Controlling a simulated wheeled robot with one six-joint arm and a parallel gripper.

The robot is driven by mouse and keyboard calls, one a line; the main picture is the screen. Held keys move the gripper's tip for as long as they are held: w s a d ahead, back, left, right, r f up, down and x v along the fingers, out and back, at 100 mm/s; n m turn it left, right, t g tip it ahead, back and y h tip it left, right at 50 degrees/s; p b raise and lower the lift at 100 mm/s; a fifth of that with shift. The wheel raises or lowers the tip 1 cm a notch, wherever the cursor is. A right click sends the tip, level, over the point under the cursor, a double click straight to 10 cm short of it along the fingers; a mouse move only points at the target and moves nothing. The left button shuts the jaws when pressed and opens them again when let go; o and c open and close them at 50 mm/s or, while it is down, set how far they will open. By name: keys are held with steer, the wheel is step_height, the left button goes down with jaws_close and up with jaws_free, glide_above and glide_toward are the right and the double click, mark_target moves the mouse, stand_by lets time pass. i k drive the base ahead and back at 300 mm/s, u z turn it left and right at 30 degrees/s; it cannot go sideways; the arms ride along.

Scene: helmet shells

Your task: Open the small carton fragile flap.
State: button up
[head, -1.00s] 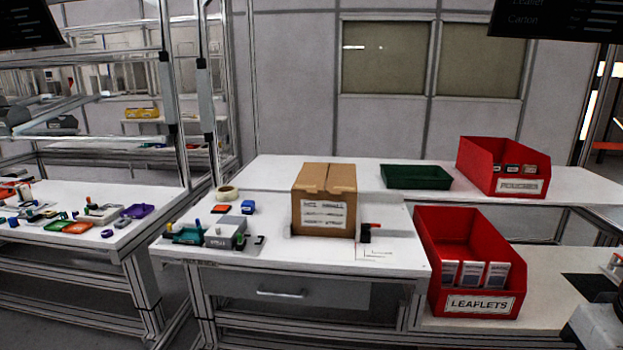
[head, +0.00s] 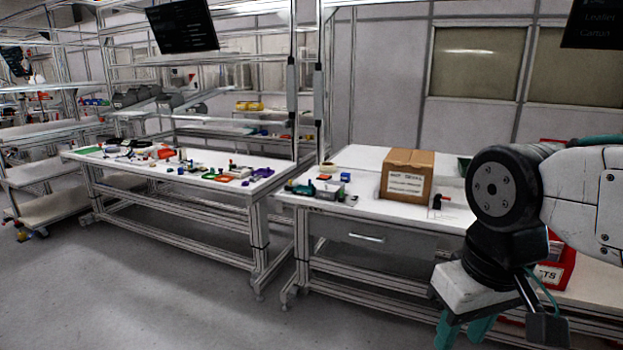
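A brown cardboard carton (head: 407,177) stands upright on the white bench (head: 345,208), right of the middle in the head view. Its top looks closed, with a seam between the flaps. A white label with dark print is on its front; I cannot read a fragile mark at this size. My gripper (head: 464,335) hangs at the lower right, nearer the camera than the bench and apart from the carton. Its teal fingers are cut off by the bottom edge, so I cannot tell their opening.
My arm hides most of a red bin (head: 555,272) and the bench's right part. Small parts and a grey fixture (head: 330,189) lie left of the carton. A second bench (head: 150,172) with loose parts stands at left. The floor in front (head: 180,275) is clear.

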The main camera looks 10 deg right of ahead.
mark_target(400, 157)
steer(key=u, duration=0.05)
steer(key=k, duration=0.35)
steer(key=u, duration=1)
steer(key=i, duration=1.1)
steer(key=z, duration=0.55)
steer(key=i, duration=0.65)
steer(key=z, duration=1.2)
steer(key=i, duration=0.55)
steer(key=z, duration=0.55)
